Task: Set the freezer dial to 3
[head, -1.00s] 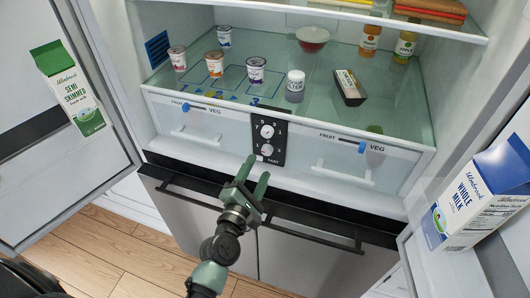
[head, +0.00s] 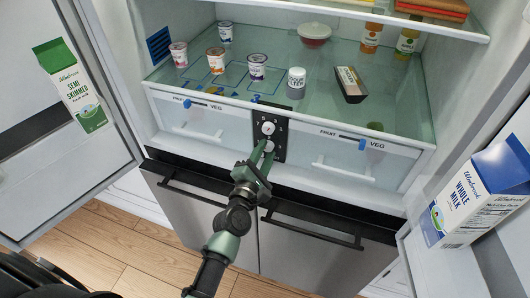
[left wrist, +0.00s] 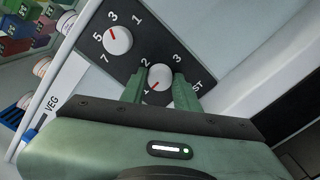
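The dark dial panel (head: 283,141) sits between the two drawers and bears two white dials. The freezer dial (left wrist: 160,74) is the lower one, with 2, 3 and part of FAST showing around it. Its red mark points to the lower left in the left wrist view, away from the 3. The upper dial (left wrist: 118,40), marked 1, 3, 5 and 7, also shows in the head view (head: 268,128). My left gripper (head: 267,147) has its green fingers closed in on either side of the freezer dial (left wrist: 161,82). My right gripper is not in view.
The left drawer (head: 197,121) and right drawer (head: 344,169) flank the panel. Yogurt cups (head: 257,66) and a white-lidded jar (head: 296,83) stand on the glass shelf above. Open doors hold milk cartons (head: 70,86) (head: 482,195) at both sides.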

